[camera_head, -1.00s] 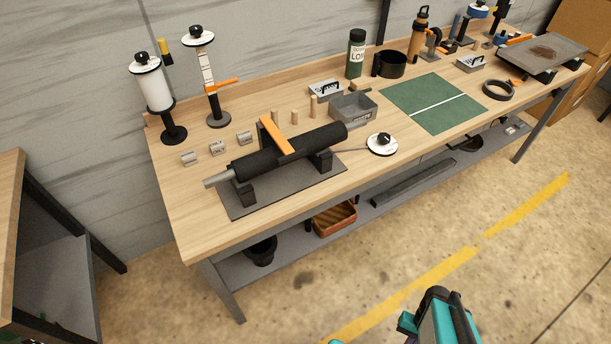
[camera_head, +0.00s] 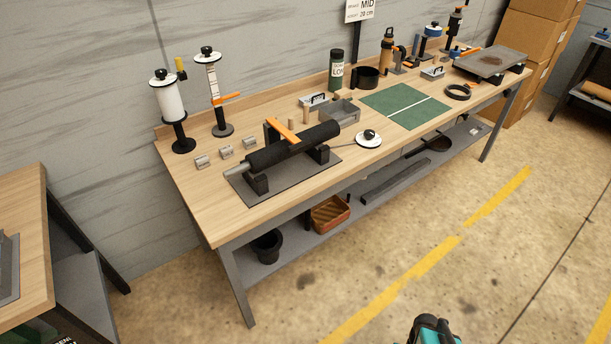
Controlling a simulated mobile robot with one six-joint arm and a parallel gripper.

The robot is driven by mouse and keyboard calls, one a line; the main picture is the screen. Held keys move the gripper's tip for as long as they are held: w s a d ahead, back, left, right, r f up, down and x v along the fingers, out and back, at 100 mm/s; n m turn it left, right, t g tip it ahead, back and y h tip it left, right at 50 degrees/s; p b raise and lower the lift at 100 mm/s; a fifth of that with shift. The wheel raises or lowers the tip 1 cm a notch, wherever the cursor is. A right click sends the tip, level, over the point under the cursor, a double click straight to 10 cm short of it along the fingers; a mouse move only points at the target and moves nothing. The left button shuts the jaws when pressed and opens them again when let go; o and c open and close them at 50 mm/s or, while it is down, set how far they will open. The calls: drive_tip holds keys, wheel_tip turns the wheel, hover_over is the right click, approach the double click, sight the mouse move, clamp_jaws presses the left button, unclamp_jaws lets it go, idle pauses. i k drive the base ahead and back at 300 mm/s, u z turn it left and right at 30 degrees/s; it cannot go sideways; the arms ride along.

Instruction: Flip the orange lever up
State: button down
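Several orange parts show on the long wooden workbench, and I cannot tell by name alone which is the lever. One is a flat orange bar (camera_head: 282,131) lying across a black roller (camera_head: 300,146) on a dark base plate. Another is a small orange arm (camera_head: 227,98) sticking out roughly level from the upright stand (camera_head: 214,85) at the back left. Only a teal and black part of my arm shows at the bottom edge, well in front of the bench. My gripper's fingers are not in view.
The workbench (camera_head: 200,207) carries a white spool stand (camera_head: 172,110), a white disc with a black knob (camera_head: 368,138), a grey bin (camera_head: 340,112) and a green mat (camera_head: 392,113). A second table (camera_head: 28,215) stands at the left. The floor in front is clear.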

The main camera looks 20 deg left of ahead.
sight(297, 143)
drive_tip(key=k, duration=1.7)
drive_tip(key=u, duration=0.7)
drive_tip(key=i, duration=1.3)
